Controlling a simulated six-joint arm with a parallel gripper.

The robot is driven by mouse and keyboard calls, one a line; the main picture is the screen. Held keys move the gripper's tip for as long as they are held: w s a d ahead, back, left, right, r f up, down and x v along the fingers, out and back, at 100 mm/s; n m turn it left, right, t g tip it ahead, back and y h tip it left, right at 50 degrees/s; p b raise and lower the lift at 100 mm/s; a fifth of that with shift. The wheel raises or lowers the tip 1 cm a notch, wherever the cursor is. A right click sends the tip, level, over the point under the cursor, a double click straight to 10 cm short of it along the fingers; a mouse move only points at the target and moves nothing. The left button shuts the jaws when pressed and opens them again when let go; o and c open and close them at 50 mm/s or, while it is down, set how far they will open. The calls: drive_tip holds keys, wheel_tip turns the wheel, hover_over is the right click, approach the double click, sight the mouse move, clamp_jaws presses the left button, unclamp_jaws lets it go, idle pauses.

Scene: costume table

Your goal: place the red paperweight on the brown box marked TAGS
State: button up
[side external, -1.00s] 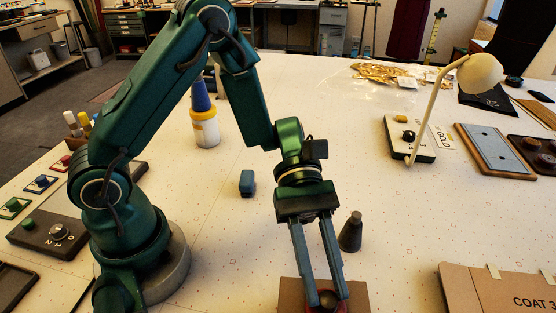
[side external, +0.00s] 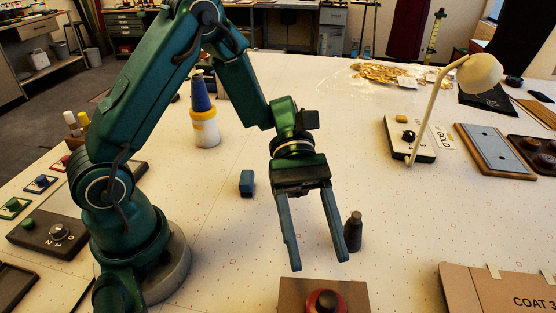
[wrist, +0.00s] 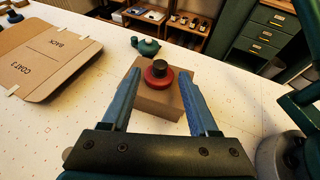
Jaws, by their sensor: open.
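The red paperweight (side external: 325,302), a round red disc with a dark knob, sits on top of a brown box (side external: 293,290) at the bottom edge of the side view. In the wrist view the paperweight (wrist: 159,73) rests upright on the box (wrist: 153,102), near the middle of its top. No marking on the box can be read. My gripper (side external: 321,267) is open and empty, above and behind the box in the side view. In the wrist view its fingers (wrist: 158,101) stand apart on either side, short of the paperweight and not touching it.
A dark bottle-shaped weight (side external: 353,232) stands just right of my gripper. A blue block (side external: 247,183) lies to the left. A flat cardboard piece marked COAT 3 (side external: 500,290) is at the right front. A white-and-yellow container (side external: 205,130) stands further back.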

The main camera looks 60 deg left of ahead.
drive_tip(key=v, duration=0.8)
drive_tip(key=s+a+r+m+t+y, duration=0.3)
drive_tip(key=s+a+m+t+y, duration=0.4)
drive_tip(key=m+t+y, duration=0.3)
drive_tip(key=m+y, duration=0.2)
drive_tip(key=m, duration=0.1)
drive_tip(key=shift+s+t, duration=0.25)
drive_tip(key=shift+t, duration=0.15)
